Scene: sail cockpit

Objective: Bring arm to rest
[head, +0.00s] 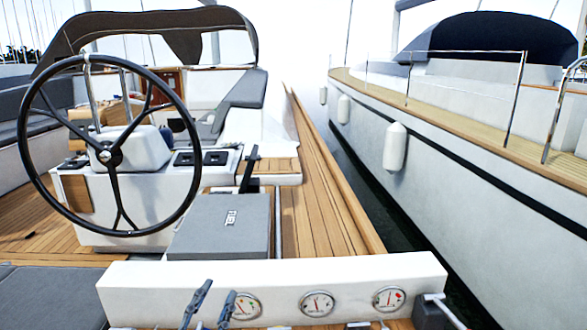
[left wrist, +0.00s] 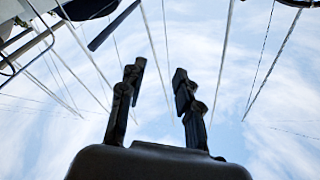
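My left gripper (head: 219,291) shows at the bottom of the head view, left of centre, in front of the white gauge panel. Its two grey fingers point upward and stand apart. In the left wrist view the same gripper (left wrist: 159,72) points up at the sky, with a clear gap between its fingers and nothing held. I cannot make out my right gripper in either view.
The white panel (head: 150,288) with round gauges lies close behind my left gripper. Beyond it are a grey box (head: 219,227) and the black steering wheel (head: 113,156). Wooden side deck (head: 318,200) runs away at the right, with a neighbouring hull (head: 450,180) beyond the water.

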